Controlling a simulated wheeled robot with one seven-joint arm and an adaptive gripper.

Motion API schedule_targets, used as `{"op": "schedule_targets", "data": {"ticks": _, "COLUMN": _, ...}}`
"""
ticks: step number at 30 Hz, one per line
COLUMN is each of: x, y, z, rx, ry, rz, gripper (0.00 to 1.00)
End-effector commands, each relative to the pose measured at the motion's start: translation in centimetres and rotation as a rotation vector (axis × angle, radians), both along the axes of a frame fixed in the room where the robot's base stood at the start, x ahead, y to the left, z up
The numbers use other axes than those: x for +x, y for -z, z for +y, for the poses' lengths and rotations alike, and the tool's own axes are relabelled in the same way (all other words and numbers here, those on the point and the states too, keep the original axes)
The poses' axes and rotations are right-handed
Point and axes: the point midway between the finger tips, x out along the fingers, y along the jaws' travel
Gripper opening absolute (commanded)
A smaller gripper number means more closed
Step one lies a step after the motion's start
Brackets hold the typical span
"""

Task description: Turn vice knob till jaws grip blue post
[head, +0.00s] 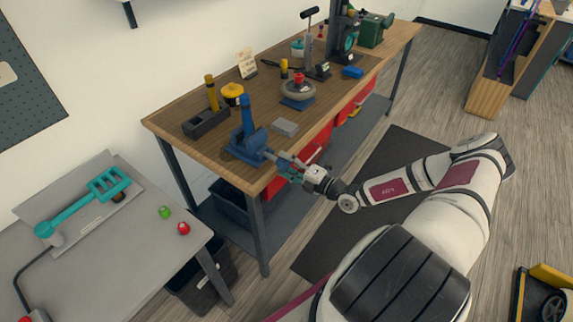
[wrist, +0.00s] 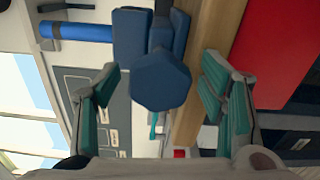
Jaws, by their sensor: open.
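The blue vice (head: 246,145) sits at the near left corner of the wooden workbench. The blue post (head: 247,110) stands upright at the vice; whether the jaws touch it cannot be told. In the wrist view the vice's eight-sided blue knob (wrist: 160,82) faces me, and the blue post (wrist: 82,32) lies sideways with a black band. My gripper (head: 284,162) is at the bench edge in front of the vice. In the wrist view my gripper (wrist: 161,78) is open, with one teal-padded finger on each side of the knob and gaps between.
The workbench (head: 178,113) also bears a dark tray (head: 206,122), a grey block (head: 285,127), a round-wheeled device (head: 298,92) and a yellow-topped jar (head: 232,93). Red bins (head: 310,150) hang below its front edge. A grey table (head: 85,255) stands at left.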

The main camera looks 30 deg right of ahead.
Motion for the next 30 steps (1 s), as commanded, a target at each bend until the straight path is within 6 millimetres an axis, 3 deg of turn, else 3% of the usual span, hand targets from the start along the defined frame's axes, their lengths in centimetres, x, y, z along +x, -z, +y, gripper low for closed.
{"op": "schedule_targets", "data": {"ticks": 5, "x": -1.9, "y": 0.0, "z": -0.8, "rx": -0.001, "ry": 0.002, "rz": 0.003, "gripper": 0.64}}
{"op": "schedule_targets", "data": {"ticks": 18, "x": -9.6, "y": 0.0, "z": -3.6, "rx": -0.002, "ry": 0.002, "rz": 0.002, "gripper": 0.64}}
{"op": "schedule_targets", "data": {"ticks": 24, "x": -11.0, "y": 0.0, "z": -4.0, "rx": 0.0, "ry": 0.0, "rz": 0.001, "gripper": 0.64}}
{"op": "schedule_targets", "data": {"ticks": 30, "x": -11.2, "y": 0.0, "z": -4.1, "rx": 0.0, "ry": 0.0, "rz": 0.001, "gripper": 0.64}}
